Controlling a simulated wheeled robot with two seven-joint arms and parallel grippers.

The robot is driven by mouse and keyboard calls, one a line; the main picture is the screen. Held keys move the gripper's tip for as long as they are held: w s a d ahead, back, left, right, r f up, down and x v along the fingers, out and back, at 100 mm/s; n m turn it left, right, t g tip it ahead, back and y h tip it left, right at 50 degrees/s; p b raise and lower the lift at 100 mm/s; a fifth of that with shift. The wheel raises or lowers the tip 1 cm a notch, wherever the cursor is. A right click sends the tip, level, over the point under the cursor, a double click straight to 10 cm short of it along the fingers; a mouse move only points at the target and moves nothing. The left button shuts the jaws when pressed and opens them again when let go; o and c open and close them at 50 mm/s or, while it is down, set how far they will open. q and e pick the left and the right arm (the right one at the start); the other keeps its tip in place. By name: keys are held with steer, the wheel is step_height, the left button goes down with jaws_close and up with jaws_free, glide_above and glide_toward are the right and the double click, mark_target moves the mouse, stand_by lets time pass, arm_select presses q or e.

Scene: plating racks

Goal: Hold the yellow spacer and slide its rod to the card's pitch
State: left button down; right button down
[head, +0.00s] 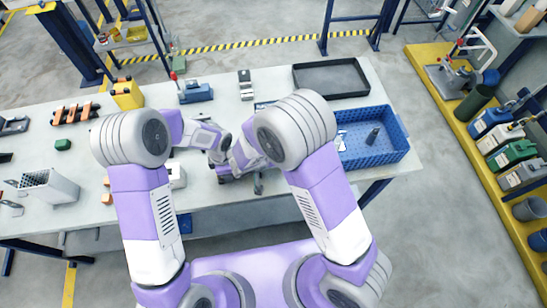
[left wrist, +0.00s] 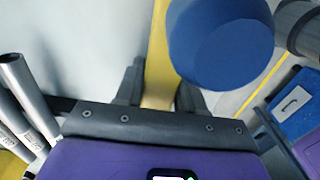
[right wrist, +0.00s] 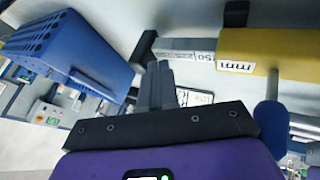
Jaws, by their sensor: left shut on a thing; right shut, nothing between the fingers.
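The yellow spacer (right wrist: 290,52) lies across the right wrist view, with a blue knob (right wrist: 272,118) and a printed label on it. Its grey marked rod (right wrist: 190,52) sticks out to the left and ends in a dark end piece (right wrist: 144,50). My left gripper (left wrist: 158,92) is shut on the spacer's yellow body (left wrist: 158,50); the blue knob (left wrist: 220,40) is beside it. My right gripper (right wrist: 158,68) is shut and empty, its tips close to the end piece; I cannot tell if they touch. A white label or card (right wrist: 200,98) shows partly behind the fingers; its text is unreadable. My arms hide the spacer in the head view.
A blue crate (head: 385,162) stands at the table's right, with a black tray (head: 330,78) behind it. A yellow holder (head: 127,95), a blue fixture (head: 196,92) and a grey rack (head: 48,187) are on the table. The table's back middle has some free room.

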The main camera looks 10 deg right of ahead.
steer(key=shift+d, duration=0.7)
steer(key=shift+a+r, duration=0.1)
steer(key=v, duration=0.9)
steer(key=w+d+t+y, duration=0.1)
steer(key=w+d+y, duration=0.55)
steer(key=d, duration=0.25)
steer(key=s+d+n+g+y, duration=0.1)
steer(key=s+d+n+y, duration=0.1)
steer(key=s+d+y, duration=0.4)
steer(key=shift+h, duration=0.45)
steer(key=x, duration=0.9)
steer(key=shift+s+d+f, duration=0.2)
steer(key=shift+s+f, duration=0.15)
steer(key=shift+f, duration=0.15)
